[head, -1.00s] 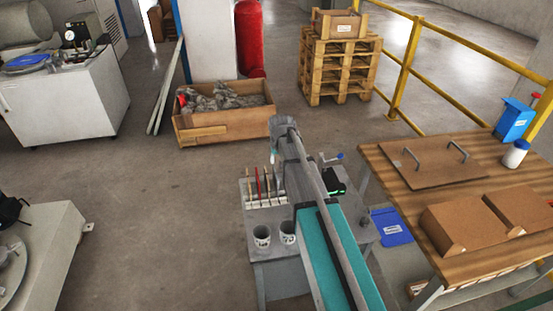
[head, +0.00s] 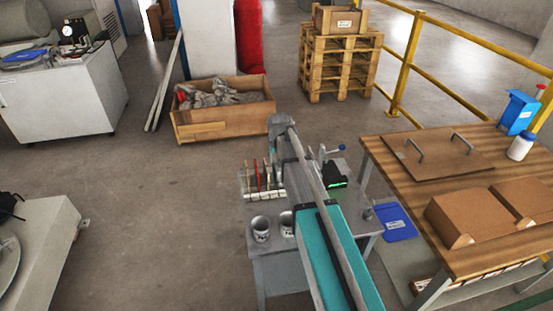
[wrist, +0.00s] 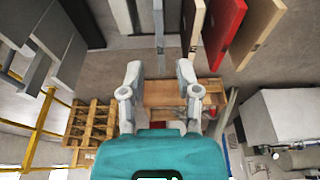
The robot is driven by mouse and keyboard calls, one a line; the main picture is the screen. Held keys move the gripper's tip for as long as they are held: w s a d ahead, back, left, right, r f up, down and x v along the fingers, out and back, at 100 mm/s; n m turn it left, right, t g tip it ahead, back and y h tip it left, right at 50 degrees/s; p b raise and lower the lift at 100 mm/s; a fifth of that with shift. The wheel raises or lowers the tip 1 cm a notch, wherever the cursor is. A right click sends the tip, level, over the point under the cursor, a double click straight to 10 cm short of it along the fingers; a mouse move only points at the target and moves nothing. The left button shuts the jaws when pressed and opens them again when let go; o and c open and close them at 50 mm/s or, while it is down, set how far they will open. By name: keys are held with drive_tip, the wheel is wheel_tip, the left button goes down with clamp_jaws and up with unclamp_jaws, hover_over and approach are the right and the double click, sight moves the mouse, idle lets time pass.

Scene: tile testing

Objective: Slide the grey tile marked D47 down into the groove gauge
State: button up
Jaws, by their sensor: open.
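Several upright tiles stand in a pale rack (head: 265,195) on a small grey table. The wrist view shows them from close by: a thin grey tile (wrist: 158,20), a cream one (wrist: 194,20), a red one (wrist: 224,32) and a tan one (wrist: 258,32). No D47 marking is readable. My gripper (wrist: 160,72) is open and empty, its fingertips apart, with the thin grey tile in line with the gap just beyond them. In the head view my arm hides the gripper. Grey blocks (wrist: 52,42) fill the wrist view's upper left; I cannot tell whether they are the groove gauge.
Cups (head: 260,229) stand at the small table's front. A device with a green display (head: 336,183) is right of my arm. A wooden bench (head: 390,172) with brown boxes (head: 472,218) is at the right. A crate (head: 222,125) stands behind; open floor lies left.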

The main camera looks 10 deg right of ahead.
sight(276, 166)
drive_tip(key=shift+b+x, duration=3)
drive_tip(key=shift+x, duration=0.35)
clamp_jaws()
drive_tip(key=shift+r, duration=0.1)
drive_tip(key=w+p+v, duration=0.2)
drive_tip(key=p+v, duration=0.8)
drive_tip(key=p, duration=0.1)
drive_tip(key=shift+w+r, duration=0.2)
drive_tip(key=shift+r, duration=0.35)
